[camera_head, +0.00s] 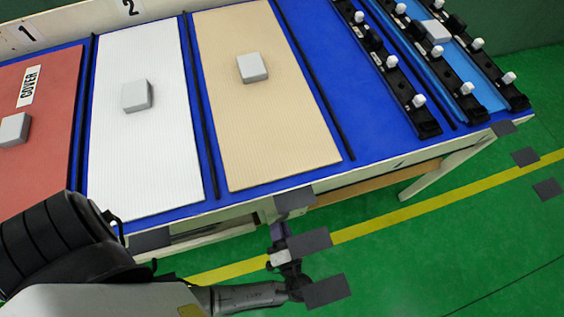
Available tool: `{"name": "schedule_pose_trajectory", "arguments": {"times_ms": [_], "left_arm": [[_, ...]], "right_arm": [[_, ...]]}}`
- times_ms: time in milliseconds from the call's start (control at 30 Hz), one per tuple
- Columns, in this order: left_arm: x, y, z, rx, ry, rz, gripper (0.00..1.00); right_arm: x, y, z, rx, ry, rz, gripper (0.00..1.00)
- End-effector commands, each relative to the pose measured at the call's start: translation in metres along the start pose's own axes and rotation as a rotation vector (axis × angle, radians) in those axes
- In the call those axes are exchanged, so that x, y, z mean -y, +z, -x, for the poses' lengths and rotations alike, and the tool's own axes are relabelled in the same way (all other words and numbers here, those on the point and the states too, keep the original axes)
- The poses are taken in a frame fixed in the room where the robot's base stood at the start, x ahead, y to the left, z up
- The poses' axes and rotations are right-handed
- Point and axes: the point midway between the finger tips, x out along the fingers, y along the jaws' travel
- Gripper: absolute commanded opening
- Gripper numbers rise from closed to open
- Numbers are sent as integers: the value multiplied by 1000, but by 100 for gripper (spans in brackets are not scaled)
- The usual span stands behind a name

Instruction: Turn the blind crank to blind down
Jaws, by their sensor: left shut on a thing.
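My left arm comes in from the lower left, and my left gripper (283,262) is just in front of the table's near edge. It is shut on what looks like the blind crank (279,232), a small dark, purplish part hanging below the edge. The gripper and a dark grey square cover much of the crank, so its handle angle cannot be told. No blind can be made out for certain. My right gripper is not in view.
The blue table (345,70) carries a red panel (55,75), a white panel (150,165) and a tan panel (275,130), each with a grey block. Black clip rails (385,62) stand at right. Several dark grey squares show near the edge. Green floor is open at right.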

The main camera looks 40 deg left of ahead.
Motion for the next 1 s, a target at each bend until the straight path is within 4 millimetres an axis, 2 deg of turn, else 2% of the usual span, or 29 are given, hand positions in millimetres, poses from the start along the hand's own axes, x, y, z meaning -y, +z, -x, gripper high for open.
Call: {"name": "schedule_pose_trajectory", "arguments": {"times_ms": [33,300,833,867,1000], "left_arm": [[4,-2,0,0,3,-26,0],[5,0,0,0,3,-118,0],[5,2,0,0,3,-140,0],[5,2,0,0,3,-141,23],[5,2,0,0,2,-139,37]], "right_arm": [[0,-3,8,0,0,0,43],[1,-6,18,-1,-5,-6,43],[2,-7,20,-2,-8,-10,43],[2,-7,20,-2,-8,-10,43],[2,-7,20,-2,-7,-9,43]]}}
